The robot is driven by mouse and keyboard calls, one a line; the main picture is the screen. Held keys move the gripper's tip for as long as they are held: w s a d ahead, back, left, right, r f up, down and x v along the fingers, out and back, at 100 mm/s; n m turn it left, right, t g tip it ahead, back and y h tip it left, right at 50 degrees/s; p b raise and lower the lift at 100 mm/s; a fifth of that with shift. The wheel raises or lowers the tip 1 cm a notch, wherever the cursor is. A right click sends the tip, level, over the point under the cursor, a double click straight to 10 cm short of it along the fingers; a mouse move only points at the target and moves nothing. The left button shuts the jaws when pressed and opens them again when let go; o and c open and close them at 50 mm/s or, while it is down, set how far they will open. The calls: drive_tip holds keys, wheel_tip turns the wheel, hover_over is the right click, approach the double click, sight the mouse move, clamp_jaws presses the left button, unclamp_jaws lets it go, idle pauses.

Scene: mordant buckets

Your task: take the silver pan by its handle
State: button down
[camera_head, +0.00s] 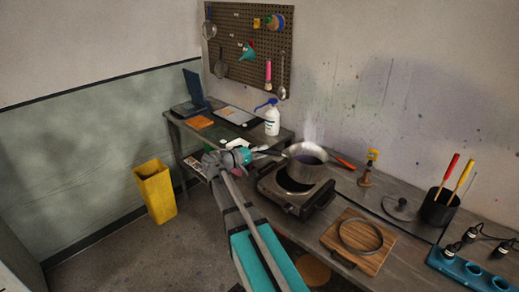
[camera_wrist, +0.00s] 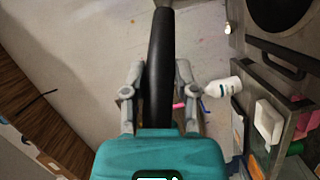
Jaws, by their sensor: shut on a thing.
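The silver pan (camera_head: 306,172) holds a dark liquid, with steam rising above it. It appears to hang level just above and behind the hot plate (camera_head: 283,203), whose dark round burner shows below it. My gripper (camera_head: 259,153) is at the left end of the pan's handle. In the wrist view the black handle (camera_wrist: 160,60) runs between the two fingers of my gripper (camera_wrist: 160,95), which are shut on it. The pan's body is out of the wrist view.
A white spray bottle (camera_head: 272,122) stands behind my gripper, near the laptop (camera_head: 192,100). Right of the hot plate are a wooden board (camera_head: 375,262) with a metal ring (camera_head: 361,249), a lid (camera_head: 401,209) and a black pot (camera_head: 437,211). A yellow bin (camera_head: 155,190) stands on the floor.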

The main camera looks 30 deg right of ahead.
drive_tip(key=shift+s+a+r+p, duration=0.15)
drive_tip(key=shift+s+r+p, duration=0.2)
drive_tip(key=shift+s, duration=0.45)
drive_tip(key=shift+s+a+r+p, duration=0.25)
drive_tip(key=shift+s+r, duration=0.2)
drive_tip(key=shift+s, duration=0.3)
drive_tip(key=shift+s+a+r+p, duration=0.1)
drive_tip(key=shift+s+r+p, duration=0.3)
drive_tip(key=shift+s, duration=0.55)
